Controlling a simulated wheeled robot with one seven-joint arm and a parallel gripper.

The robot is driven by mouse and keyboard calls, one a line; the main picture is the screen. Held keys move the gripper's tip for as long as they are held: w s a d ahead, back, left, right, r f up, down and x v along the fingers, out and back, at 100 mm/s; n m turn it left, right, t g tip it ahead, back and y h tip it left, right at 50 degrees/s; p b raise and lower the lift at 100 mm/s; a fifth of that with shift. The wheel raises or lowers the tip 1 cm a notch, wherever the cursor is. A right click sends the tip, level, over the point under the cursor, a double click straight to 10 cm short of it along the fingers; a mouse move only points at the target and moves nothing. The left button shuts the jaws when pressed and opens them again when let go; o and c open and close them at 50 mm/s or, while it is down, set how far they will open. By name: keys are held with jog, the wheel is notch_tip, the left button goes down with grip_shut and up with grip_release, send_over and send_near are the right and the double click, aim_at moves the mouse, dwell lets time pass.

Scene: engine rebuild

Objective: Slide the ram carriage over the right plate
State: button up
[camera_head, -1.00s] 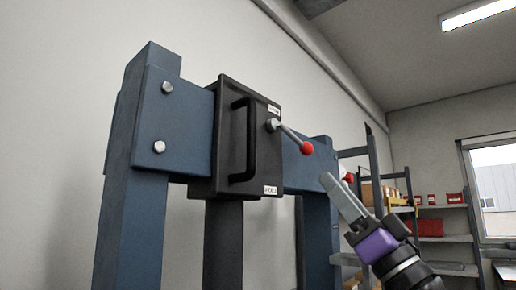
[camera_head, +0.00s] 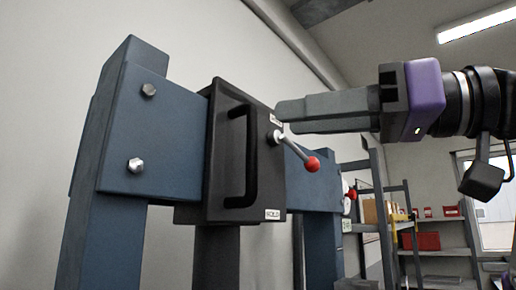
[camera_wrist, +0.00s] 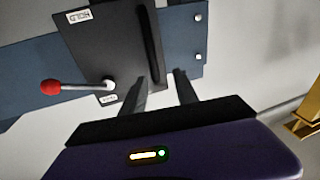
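The ram carriage (camera_head: 226,165) is a black box on a blue crossbeam, close to the left post. It has a vertical black bar handle (camera_head: 250,160) and a lever with a red knob (camera_head: 312,164) that points right and down. A dark ram hangs below it. My gripper (camera_head: 280,113) is at the upper right of the carriage, fingers pointing left. In the wrist view the fingers (camera_wrist: 158,82) are apart, with the handle (camera_wrist: 146,35) beyond and between their tips; they do not grip it. The carriage (camera_wrist: 100,40) also shows there. I cannot make out the right plate.
The blue press frame has a left post (camera_head: 105,220) and a right post (camera_head: 318,245), with bolts on the beam. Shelves (camera_head: 385,215) with red bins stand behind at right. A yellow part (camera_wrist: 305,120) shows at the right of the wrist view.

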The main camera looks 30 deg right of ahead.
notch_tip(320, 180, down, 2)
jog(key=m+h, duration=0.1)
jog(key=p, duration=0.2)
send_over(252, 188)
jog(key=shift+w+d+f, duration=0.1)
jog(key=shift+w+d, duration=0.1)
jog(key=shift+w, duration=0.15)
grip_shut()
dwell(1.2)
